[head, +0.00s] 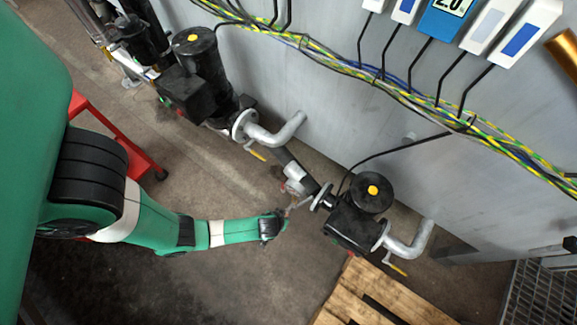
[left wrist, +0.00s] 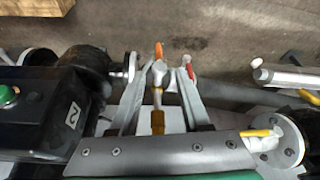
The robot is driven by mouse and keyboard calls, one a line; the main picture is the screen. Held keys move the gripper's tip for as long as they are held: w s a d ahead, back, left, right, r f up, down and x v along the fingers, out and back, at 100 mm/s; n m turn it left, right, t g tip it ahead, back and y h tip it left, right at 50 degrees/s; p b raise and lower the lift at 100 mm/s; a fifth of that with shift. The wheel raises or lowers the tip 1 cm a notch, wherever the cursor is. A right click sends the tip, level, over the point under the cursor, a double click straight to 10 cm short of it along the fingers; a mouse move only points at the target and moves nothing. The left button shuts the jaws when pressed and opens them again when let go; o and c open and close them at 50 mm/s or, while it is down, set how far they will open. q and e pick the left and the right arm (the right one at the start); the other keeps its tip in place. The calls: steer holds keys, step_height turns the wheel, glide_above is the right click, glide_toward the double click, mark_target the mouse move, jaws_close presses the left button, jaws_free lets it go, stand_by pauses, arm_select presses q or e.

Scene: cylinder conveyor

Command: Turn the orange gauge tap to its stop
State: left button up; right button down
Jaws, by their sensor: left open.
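The orange gauge tap (left wrist: 158,49) shows in the left wrist view as a small upright orange handle at the end of a metallic fitting with a brass part (left wrist: 157,121). My left gripper (left wrist: 160,66) is open, with one finger on each side of the fitting. The orange handle lies between the fingertips or just beyond them; I cannot tell whether they touch it. In the head view the left gripper (head: 291,208) reaches the pipework left of the near pump, and the tap is too small to make out. My right gripper is not in view.
A red handle (left wrist: 190,71) sits close to the right fingertip. The black pump labelled 2 (left wrist: 60,115) is close on the left; it also shows in the head view (head: 353,218). A yellow lever (left wrist: 258,133) is at right. A wooden pallet (head: 350,285) lies below the pump.

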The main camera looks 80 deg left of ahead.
mark_target(287, 214)
arm_select(q)
steer(key=b+x, duration=1)
steer(key=shift+w+f, duration=0.15)
steer(key=shift+f, duration=0.15)
steer(key=shift+w+a+f+b, duration=0.15)
steer(key=shift+f+b, duration=0.1)
steer(key=shift+b, duration=0.1)
steer(key=shift+c, duration=0.2)
jaws_close()
stand_by(0.4)
